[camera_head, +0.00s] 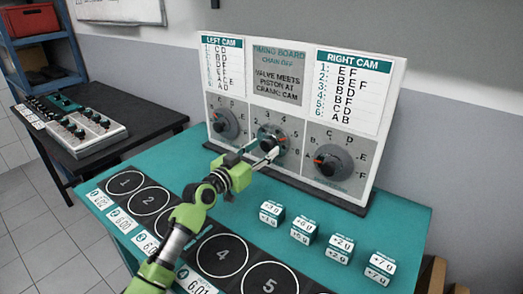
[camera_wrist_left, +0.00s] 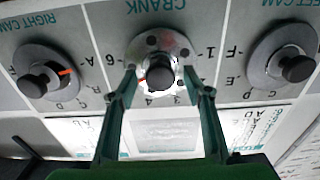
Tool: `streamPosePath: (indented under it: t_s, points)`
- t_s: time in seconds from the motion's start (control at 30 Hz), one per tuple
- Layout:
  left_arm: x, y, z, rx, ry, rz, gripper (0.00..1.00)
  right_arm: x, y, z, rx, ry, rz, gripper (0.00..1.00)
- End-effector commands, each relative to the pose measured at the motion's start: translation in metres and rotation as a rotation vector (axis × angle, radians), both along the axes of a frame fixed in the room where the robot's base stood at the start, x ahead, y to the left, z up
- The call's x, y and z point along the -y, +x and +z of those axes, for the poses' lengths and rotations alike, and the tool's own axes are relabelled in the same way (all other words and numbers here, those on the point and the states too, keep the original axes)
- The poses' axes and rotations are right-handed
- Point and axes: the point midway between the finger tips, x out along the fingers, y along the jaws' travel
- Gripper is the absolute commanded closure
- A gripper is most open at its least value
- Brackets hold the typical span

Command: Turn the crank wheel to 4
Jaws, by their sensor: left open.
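The crank wheel (camera_head: 270,137) is the middle dial on the upright timing board, a grey disc with a dark central knob. It also shows in the left wrist view (camera_wrist_left: 160,62), upside down. Its orange-red mark points to the right in the head view, roughly toward the 5 side; the exact number is unclear. The 4 shows below the wheel in the wrist view. My left gripper (camera_head: 258,152) is open at the wheel, its fingers (camera_wrist_left: 160,75) on either side of the knob with gaps visible. My right gripper is not in view.
The left cam dial (camera_head: 225,123) and right cam dial (camera_head: 333,161) flank the wheel closely. Several small weight blocks (camera_head: 303,227) stand on the teal table (camera_head: 405,222) before the board. Numbered black circles (camera_head: 222,256) line its front. A dark side table (camera_head: 150,122) stands left.

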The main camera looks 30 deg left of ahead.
Motion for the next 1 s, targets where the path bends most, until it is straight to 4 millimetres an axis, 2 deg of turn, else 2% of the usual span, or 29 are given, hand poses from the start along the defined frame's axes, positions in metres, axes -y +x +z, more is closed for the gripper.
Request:
streamPosePath:
  t_s: [0.03, 0.13, 0.17, 0.57, 1.0]
  points:
    - [0.0, 0.0, 0.0, 0.0, 0.0, 0.0, 0.62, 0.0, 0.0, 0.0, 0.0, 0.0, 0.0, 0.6]
    - [0.0, 0.0, 0.0, 0.0, 0.0, 0.0, 0.88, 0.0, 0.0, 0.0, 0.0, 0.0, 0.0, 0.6]
    - [0.0, 0.0, 0.0, 0.0, 0.0, 0.0, 0.93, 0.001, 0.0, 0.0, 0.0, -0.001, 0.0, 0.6]
    - [0.0, 0.0, 0.001, -0.007, -0.052, 0.0, 0.93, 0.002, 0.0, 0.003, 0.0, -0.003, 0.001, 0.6]
    - [0.001, 0.0, 0.001, -0.052, -0.364, 0.0, 0.93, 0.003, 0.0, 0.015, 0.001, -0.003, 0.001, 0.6]
